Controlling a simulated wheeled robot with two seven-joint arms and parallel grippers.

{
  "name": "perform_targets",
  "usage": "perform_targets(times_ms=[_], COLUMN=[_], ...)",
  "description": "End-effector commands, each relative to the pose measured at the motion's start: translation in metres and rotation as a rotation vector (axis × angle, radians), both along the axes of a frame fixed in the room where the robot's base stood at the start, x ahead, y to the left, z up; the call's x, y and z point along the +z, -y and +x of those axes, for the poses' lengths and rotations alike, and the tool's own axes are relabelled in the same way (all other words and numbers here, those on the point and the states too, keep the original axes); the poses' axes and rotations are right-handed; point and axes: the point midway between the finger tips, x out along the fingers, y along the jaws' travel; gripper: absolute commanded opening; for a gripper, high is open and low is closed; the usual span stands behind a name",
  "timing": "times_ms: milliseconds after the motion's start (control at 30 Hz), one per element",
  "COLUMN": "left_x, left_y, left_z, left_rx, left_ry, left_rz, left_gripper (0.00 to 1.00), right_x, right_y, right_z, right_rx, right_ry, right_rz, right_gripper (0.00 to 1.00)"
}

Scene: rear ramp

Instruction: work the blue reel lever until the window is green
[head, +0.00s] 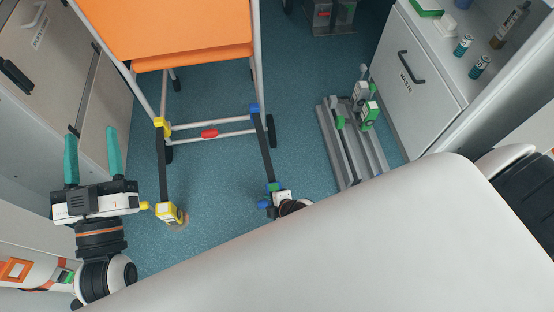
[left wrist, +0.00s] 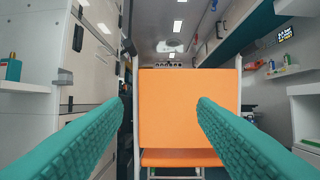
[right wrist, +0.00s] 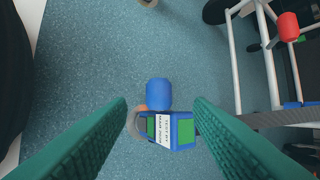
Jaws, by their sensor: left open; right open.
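The blue reel (head: 282,196) is low by the floor at the end of a dark strap below the orange-topped trolley. In the right wrist view the blue reel (right wrist: 175,144) shows a white label, green faces on both sides of it and a blue lever (right wrist: 158,93) with a rounded end. I cannot tell which green face is the window. My right gripper (right wrist: 161,102) is open above the reel, a finger on either side of the lever; contact is not visible. A white arm part hides it in the head view. My left gripper (head: 92,136) is open and empty at the left.
A yellow reel (head: 167,212) sits on the floor left of the blue one. The orange trolley (head: 180,30) with white legs stands ahead. A grey floor rail (head: 350,145) lies to the right, beside a waste cabinet (head: 425,65). Blue floor between the straps is clear.

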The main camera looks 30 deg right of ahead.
Motion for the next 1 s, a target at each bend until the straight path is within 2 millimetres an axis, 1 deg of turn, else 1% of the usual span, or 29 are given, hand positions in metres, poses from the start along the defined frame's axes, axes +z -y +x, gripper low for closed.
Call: perform_targets(times_ms=[33,167,300,500,633,900,933,967,1000], left_x=[-0.006,-0.028,-0.052,-0.075,-0.082,-0.084,-0.084,-0.084,-0.084], left_y=[-0.001,-0.004,-0.007,-0.012,-0.013,-0.014,-0.014,-0.014,-0.013], left_z=[0.002,0.006,0.006,0.002,0.0,-0.001,-0.001,-0.001,0.0], left_rx=[0.003,0.012,0.022,0.03,0.033,0.034,0.034,0.033,0.033], left_ry=[-0.057,-0.204,-0.35,-0.49,-0.53,-0.54,-0.539,-0.538,-0.532], left_rz=[0.016,0.056,0.093,0.128,0.139,0.141,0.141,0.141,0.14], left_gripper=[0.52,0.52,0.52,0.52,0.52,0.52,0.52,0.52,0.52], right_x=[0.006,0.015,0.024,0.032,0.034,0.034,0.034,0.033,0.032], right_y=[0.001,0.004,0.007,0.01,0.01,0.01,0.01,0.01,0.01], right_z=[-0.004,-0.01,-0.016,-0.022,-0.024,-0.024,-0.024,-0.024,-0.023], right_rx=[0.0,0.0,0.0,0.0,-0.001,-0.001,-0.001,-0.001,-0.008], right_ry=[-0.001,-0.001,-0.002,-0.002,-0.002,-0.001,-0.001,-0.001,-0.002], right_rz=[0.0,0.0,-0.002,-0.001,0.0,0.0,0.0,0.001,0.009], right_gripper=[0.47,0.47,0.47,0.47,0.47,0.47,0.49,0.52,0.52])
